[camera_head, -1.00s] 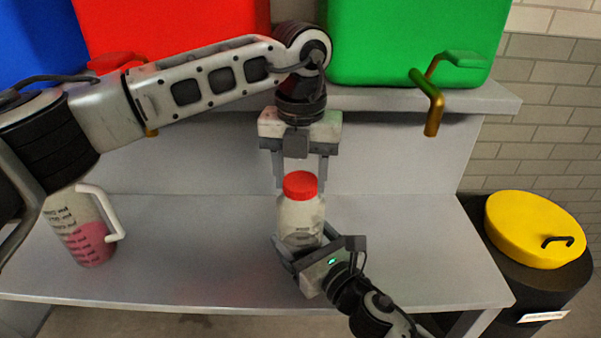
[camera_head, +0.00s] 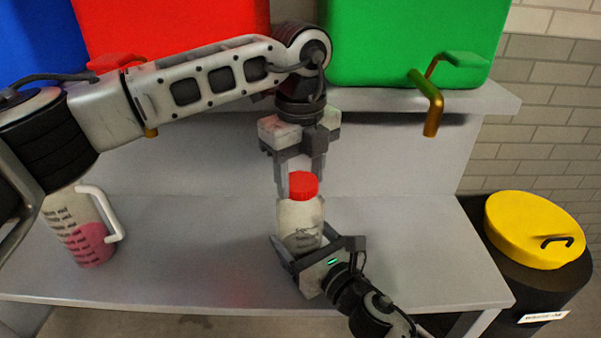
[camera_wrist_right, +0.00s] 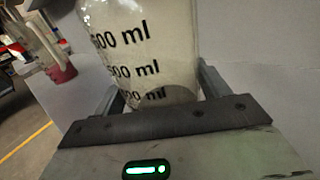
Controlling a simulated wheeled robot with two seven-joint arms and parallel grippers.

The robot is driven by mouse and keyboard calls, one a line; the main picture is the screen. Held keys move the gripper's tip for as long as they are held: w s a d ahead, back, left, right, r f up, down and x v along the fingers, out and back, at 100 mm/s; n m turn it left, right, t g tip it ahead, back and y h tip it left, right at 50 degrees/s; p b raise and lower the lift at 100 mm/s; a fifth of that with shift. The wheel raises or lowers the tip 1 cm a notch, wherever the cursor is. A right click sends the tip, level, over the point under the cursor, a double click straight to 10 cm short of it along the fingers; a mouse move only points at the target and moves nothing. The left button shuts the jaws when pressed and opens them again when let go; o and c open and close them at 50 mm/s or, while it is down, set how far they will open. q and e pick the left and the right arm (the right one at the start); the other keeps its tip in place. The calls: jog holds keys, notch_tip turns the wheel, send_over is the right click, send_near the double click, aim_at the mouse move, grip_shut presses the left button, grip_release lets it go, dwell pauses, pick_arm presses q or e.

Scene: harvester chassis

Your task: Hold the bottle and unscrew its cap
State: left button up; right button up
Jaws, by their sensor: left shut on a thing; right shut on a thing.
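The bottle (camera_head: 299,222) is pale and translucent with a red cap (camera_head: 303,186). It stands upright above the grey bench in the head view. My left gripper (camera_head: 301,180) comes down from above and is shut on the red cap, its fingers on either side of it. My right gripper (camera_head: 308,250) comes in from the lower right and is shut around the lower part of the bottle. In the right wrist view the bottle (camera_wrist_right: 150,45) fills the space between the fingers, with black millilitre marks. The cap's threads are hidden.
A jug (camera_head: 88,240) with pink liquid and a white handle stands at the left of the bench (camera_head: 420,260). Red (camera_head: 180,25) and green (camera_head: 415,40) containers with taps sit on the shelf above. A yellow-lidded black bin (camera_head: 535,230) is at the right.

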aim_at(300, 181)
pick_arm(q)
jog(key=shift+r, duration=0.15)
jog(key=shift+r, duration=0.95)
jog(key=shift+r, duration=0.1)
jog(key=shift+r, duration=1.95)
pick_arm(e)
jog(key=o, duration=2)
jog(key=shift+c, duration=0.2)
